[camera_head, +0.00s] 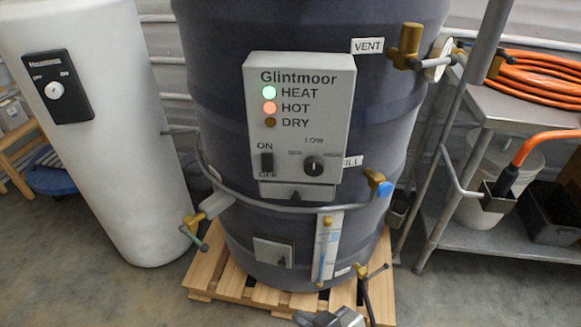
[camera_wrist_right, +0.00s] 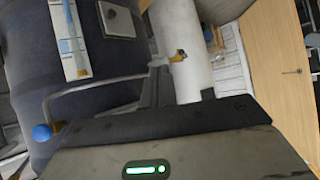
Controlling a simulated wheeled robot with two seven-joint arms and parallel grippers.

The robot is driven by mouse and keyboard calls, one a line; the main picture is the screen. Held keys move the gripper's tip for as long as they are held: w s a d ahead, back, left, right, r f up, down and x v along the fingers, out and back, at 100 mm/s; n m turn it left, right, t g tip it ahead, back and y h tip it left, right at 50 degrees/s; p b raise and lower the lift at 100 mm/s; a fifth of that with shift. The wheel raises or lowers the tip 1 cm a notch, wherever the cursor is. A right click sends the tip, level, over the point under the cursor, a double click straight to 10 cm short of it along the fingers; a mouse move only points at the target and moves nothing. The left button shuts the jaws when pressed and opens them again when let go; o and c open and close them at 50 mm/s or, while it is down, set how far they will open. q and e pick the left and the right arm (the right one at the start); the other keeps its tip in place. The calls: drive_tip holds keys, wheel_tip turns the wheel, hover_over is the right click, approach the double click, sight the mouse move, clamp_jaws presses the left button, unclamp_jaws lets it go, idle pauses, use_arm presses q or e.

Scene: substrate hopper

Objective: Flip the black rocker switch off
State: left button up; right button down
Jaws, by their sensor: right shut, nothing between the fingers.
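The black rocker switch (camera_head: 267,162) sits at the lower left of the grey Glintmoor control panel (camera_head: 335,120), between the labels ON above and OFF below. Its tilt is too small to read. The HEAT light (camera_head: 269,92) glows green and the HOT light (camera_head: 270,108) glows orange-red; the DRY light (camera_head: 271,123) is dim brown. My right gripper (camera_head: 308,318) shows at the bottom edge of the head view, well below the panel and apart from the switch. In the right wrist view its fingers (camera_wrist_right: 157,68) are shut and empty. My left gripper is out of view.
A guard rail (camera_head: 290,208) curves around the dark drum below the panel. A dial knob (camera_head: 313,166) is right of the switch. Brass valves (camera_head: 404,45) stick out around the drum. A white tank (camera_head: 105,150) stands left, a metal shelf (camera_head: 520,105) right.

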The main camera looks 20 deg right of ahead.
use_arm(q)
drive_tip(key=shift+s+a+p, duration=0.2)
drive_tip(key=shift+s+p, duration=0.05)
drive_tip(key=shift+p, duration=0.15)
use_arm(e)
drive_tip(key=w+d+r+n+t+y, duration=0.1)
drive_tip(key=w+d+r+n+t, duration=0.1)
drive_tip(key=w+r+n, duration=0.3)
drive_tip(key=w+d+r+n+t, duration=0.2)
drive_tip(key=w+r+n+t, duration=0.1)
drive_tip(key=r+n, duration=0.9)
drive_tip(key=shift+w+d+n+t+y, duration=0.35)
drive_tip(key=shift+w+n, duration=0.25)
drive_tip(key=shift+w, duration=0.3)
drive_tip(key=shift+r, duration=0.1)
approach(263, 168)
drive_tip(key=w+a, duration=0.2)
drive_tip(key=a, duration=0.1)
use_arm(q)
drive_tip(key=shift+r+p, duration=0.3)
drive_tip(key=shift+p, duration=0.2)
use_arm(e)
drive_tip(key=w, duration=0.1)
drive_tip(key=w+d, duration=0.1)
drive_tip(key=w, duration=0.1)
drive_tip(key=shift+w+d+f, duration=0.2)
drive_tip(key=shift+f, duration=0.05)
